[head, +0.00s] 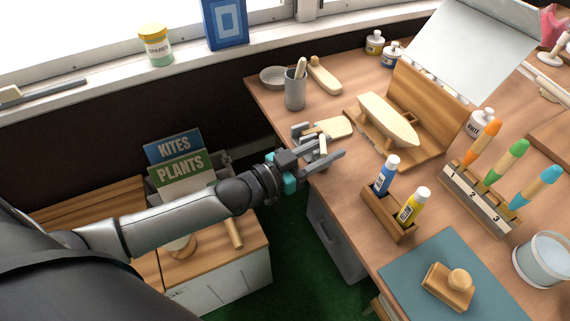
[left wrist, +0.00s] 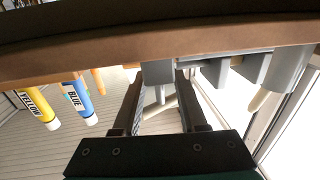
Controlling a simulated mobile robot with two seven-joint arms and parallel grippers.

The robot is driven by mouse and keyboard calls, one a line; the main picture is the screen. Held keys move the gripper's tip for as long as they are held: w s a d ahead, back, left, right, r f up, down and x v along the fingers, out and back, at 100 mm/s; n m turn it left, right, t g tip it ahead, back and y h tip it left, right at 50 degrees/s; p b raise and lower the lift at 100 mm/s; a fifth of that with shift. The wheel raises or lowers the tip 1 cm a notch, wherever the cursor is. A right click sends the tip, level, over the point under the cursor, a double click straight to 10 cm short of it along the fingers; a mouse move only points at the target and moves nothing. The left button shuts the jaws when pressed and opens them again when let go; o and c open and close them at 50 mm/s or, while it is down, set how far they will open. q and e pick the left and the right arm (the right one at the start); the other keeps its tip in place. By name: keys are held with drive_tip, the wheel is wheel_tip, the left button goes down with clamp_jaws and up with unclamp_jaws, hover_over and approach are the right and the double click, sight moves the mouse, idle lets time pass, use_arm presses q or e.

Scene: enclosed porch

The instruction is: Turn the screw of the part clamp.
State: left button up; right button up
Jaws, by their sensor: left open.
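The part clamp (head: 300,130) is a small grey device at the left front edge of the workbench, beside a pale wooden piece (head: 335,127). My left gripper (head: 328,149) is open at the bench edge, just in front of the clamp. A small pale bar (head: 323,146) shows between its fingers; it looks like the screw's handle. In the left wrist view, which appears upside down, the grey clamp body (left wrist: 158,72) sits near the fingertips of my left gripper (left wrist: 160,78). Whether the fingers touch the screw cannot be told. My right gripper is not in view.
A grey cup (head: 295,92) and a dish (head: 272,76) stand behind the clamp. A wooden rack (head: 388,215) with blue and yellow bottles stands to the right. A boat hull (head: 388,120) lies beyond. A grey drawer cabinet (head: 335,240) is below the bench.

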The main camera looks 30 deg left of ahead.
use_arm(q)
drive_tip(key=p+v, duration=0.3)
drive_tip(key=v, duration=1)
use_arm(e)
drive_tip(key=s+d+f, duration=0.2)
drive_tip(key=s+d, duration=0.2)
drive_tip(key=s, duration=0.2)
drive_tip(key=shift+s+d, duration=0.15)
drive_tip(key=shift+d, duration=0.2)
use_arm(q)
drive_tip(key=shift+r, duration=0.1)
